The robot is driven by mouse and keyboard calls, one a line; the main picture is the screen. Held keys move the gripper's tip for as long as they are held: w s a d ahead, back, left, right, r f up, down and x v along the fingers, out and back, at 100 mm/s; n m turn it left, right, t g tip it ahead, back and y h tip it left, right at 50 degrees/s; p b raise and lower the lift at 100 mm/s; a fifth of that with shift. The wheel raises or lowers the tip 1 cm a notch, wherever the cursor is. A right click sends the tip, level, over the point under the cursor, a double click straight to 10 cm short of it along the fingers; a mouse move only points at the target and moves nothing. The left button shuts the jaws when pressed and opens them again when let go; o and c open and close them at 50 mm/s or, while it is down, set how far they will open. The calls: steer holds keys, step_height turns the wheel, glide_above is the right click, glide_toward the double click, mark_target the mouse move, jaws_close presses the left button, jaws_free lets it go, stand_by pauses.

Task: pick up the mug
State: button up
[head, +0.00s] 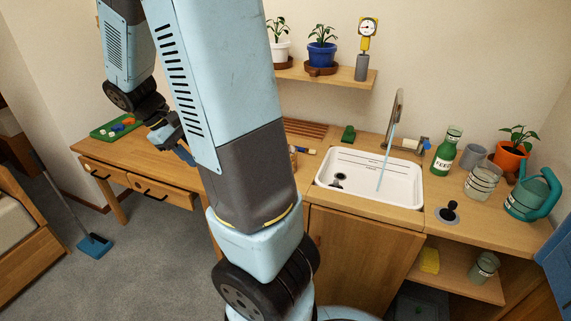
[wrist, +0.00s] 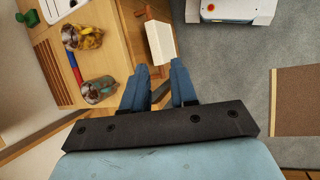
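A plain grey cup (head: 474,155), which looks like the mug, stands upright at the back of the counter right of the sink. It is between the green bottle (head: 447,150) and the orange plant pot (head: 508,160), partly behind a glass jar (head: 482,184). I cannot make out a handle. My gripper (wrist: 158,88) has its two blue fingers apart with nothing between them. In the head view it is partly hidden by my arm, over the left part of the counter, far from the cup. The cup does not show in the wrist view.
The white sink (head: 412,190) and its tall tap (head: 393,115) lie between my gripper and the cup. A teal watering can (head: 530,198) and a black plug (head: 449,212) are at right. A wall shelf (head: 340,77) with plants overhangs the counter.

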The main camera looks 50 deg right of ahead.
steer(key=w+d+f+n+g+h, duration=0.25)
steer(key=d+f+g+h, duration=0.2)
steer(key=d+f, duration=0.4)
steer(key=w+d+f+n+g+h, duration=0.1)
steer(key=d+f+n+g+h, duration=0.35)
steer(key=f, duration=0.65)
steer(key=shift+m+t+h, duration=0.5)
steer(key=shift+m+t, duration=0.2)
steer(key=x, duration=0.9)
steer(key=shift+w+d, duration=0.3)
steer(key=shift+d, duration=0.15)
steer(key=shift+x, duration=2.6)
steer(key=shift+w+d, duration=0.1)
steer(key=shift+w, duration=0.05)
jaws_close()
steer(key=shift+r, duration=0.1)
